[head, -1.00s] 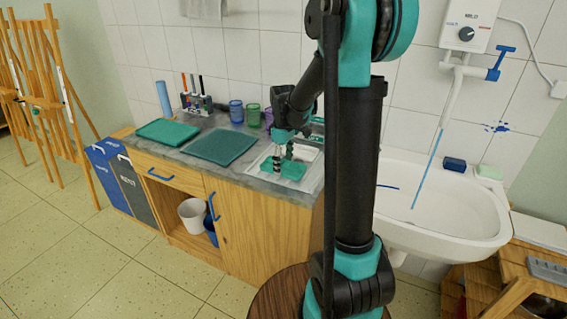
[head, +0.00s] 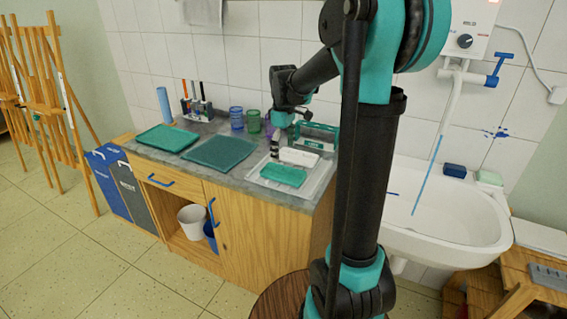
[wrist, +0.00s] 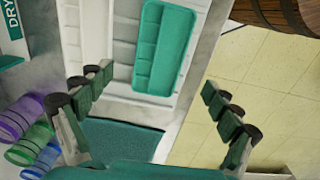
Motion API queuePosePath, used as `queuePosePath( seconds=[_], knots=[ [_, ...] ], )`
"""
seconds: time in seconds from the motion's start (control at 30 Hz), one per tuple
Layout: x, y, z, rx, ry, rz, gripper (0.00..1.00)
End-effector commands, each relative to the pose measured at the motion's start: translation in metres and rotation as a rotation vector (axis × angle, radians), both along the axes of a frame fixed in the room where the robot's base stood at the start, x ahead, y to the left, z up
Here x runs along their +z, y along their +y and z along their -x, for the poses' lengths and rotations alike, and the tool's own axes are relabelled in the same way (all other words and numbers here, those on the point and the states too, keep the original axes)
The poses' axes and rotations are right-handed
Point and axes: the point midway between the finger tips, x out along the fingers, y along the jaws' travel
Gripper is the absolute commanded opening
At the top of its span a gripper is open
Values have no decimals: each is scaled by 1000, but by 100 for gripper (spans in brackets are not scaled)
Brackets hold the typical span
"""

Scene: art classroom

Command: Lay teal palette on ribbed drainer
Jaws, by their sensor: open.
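The teal palette (head: 283,175), a rectangle with compartments, lies flat in a shallow white tray (head: 258,180) at the right end of the counter. The palette also shows in the wrist view (wrist: 165,45), at top centre, ahead of and apart from my fingertips. My gripper (head: 274,153) is above the tray's back left part in the head view. In the wrist view my gripper (wrist: 155,86) has its fingers wide apart with nothing between them.
A white palette (head: 299,156) lies behind the teal one. A teal rack (head: 320,132) stands at the back. A dark teal mat (head: 220,151) and a green tray (head: 167,138) lie to the left. Several coloured cups (head: 237,118) line the wall. A sink (head: 450,213) is right.

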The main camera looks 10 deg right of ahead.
Motion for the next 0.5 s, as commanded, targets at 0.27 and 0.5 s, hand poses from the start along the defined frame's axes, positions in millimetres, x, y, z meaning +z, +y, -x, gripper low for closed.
queuePosePath(
  seconds=[0.27,0.5],
  knots=[
    [37,0,0,0,0,0,91],
    [25,-7,25,-106,-41,-6,91]
  ],
)
